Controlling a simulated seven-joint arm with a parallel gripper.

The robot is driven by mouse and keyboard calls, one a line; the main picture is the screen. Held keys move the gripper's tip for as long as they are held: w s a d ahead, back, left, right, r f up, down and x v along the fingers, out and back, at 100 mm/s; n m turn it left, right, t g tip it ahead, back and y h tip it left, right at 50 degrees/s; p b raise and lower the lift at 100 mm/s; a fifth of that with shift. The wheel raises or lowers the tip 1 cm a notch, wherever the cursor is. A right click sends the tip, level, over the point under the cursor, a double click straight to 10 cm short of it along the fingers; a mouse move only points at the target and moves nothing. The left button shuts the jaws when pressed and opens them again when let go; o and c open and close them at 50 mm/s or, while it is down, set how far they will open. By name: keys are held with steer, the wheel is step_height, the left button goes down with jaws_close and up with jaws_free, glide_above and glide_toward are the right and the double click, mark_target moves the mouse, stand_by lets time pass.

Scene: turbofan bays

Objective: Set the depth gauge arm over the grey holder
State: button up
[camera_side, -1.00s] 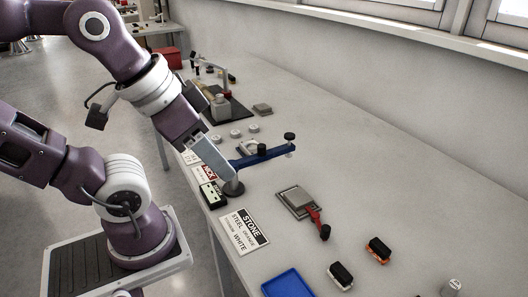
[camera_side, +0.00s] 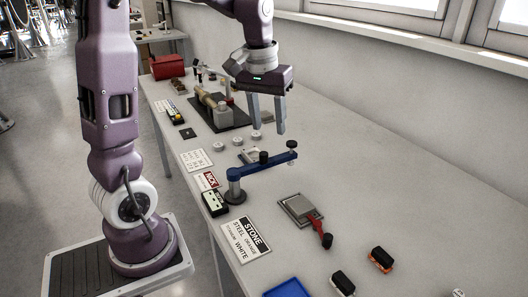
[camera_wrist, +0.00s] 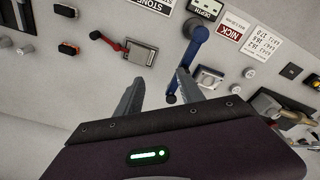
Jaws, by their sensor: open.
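The depth gauge has a blue arm (camera_side: 265,163) on a round grey post (camera_side: 235,190), with black knobs at its far end. It also shows in the wrist view as a blue bar (camera_wrist: 186,62). A small light grey holder (camera_side: 246,154) lies just behind the arm, partly hidden; the wrist view shows it beside the bar (camera_wrist: 209,78). From these views, the arm's end looks beside the holder, not over it. My gripper (camera_side: 267,129) is open and empty, raised above the bench behind the arm, fingers pointing down; its fingers also show in the wrist view (camera_wrist: 160,78).
A grey square plate with a red lever (camera_side: 298,206) lies right of the gauge. A black display box (camera_side: 215,203) and a STONE card (camera_side: 246,238) lie near the front edge. Several white discs (camera_side: 237,140) and a black mat (camera_side: 222,116) lie behind. The right rear bench is clear.

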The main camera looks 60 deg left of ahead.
mark_target(264, 153)
steer(key=w+a+f, duration=0.1)
steer(key=a+f, duration=0.1)
steer(key=w+a+f+n+g, duration=0.1)
steer(key=a+f, duration=0.1)
steer(key=a, duration=0.1)
steer(key=w+a+f+n, duration=0.1)
steer(key=a+f, duration=0.1)
steer(key=a, duration=0.1)
steer(key=shift+w+f+g, duration=0.2)
steer(key=shift+f+g, duration=0.1)
steer(key=shift+f, duration=0.1)
step_height(264, 153, down, 7)
jaws_close()
stand_by(0.7)
